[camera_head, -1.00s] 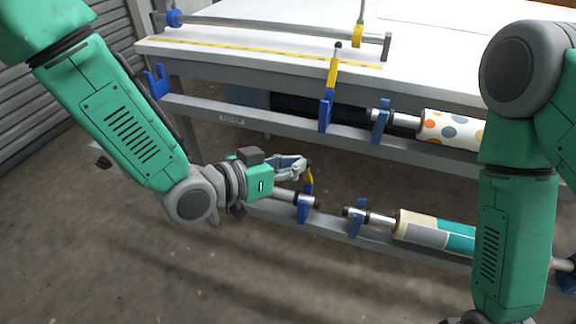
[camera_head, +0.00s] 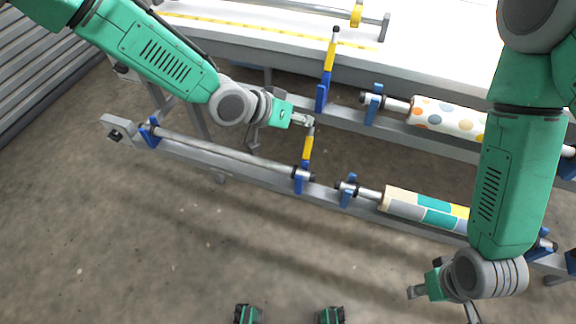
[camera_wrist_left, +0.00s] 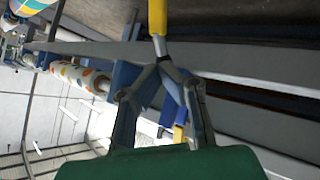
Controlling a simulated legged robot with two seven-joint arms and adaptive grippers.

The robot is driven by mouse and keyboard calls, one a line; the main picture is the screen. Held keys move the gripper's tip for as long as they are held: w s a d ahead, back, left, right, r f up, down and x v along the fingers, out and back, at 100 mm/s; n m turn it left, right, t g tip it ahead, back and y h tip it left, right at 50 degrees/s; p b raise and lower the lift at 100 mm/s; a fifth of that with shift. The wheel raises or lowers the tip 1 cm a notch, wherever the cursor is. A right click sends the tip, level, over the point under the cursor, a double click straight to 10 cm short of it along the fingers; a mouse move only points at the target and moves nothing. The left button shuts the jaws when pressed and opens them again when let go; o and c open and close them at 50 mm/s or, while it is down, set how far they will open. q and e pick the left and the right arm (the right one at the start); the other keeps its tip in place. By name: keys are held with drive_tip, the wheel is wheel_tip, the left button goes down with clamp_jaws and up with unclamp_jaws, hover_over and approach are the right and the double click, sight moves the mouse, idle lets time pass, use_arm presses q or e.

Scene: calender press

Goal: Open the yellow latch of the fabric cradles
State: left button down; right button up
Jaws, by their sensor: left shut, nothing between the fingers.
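The lower yellow latch (camera_head: 308,148) stands up from its blue cradle (camera_head: 302,181) on the lower rail. My left gripper (camera_head: 309,121) is at the top end of this latch. In the left wrist view its fingers (camera_wrist_left: 164,62) are closed together, empty, right by the grey tip of the yellow latch (camera_wrist_left: 157,18); I cannot tell if they touch. The upper yellow latch (camera_head: 329,56) also stands up from its blue cradle (camera_head: 322,97). My right gripper (camera_head: 415,291) is low at the right, away from the latches; its fingers are too small to read.
A bare metal rod (camera_head: 220,150) lies along the lower rail, reaching the lower cradle. A dotted roll (camera_head: 445,117) and a patchwork roll (camera_head: 425,208) lie to the right. The white table (camera_head: 450,50) is behind. The floor in front is clear.

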use_arm(q)
drive_tip(key=shift+w, duration=0.1)
drive_tip(key=shift+r, duration=0.1)
idle(0.6)
drive_tip(key=shift+r+p, duration=0.75)
drive_tip(key=shift+r, duration=0.05)
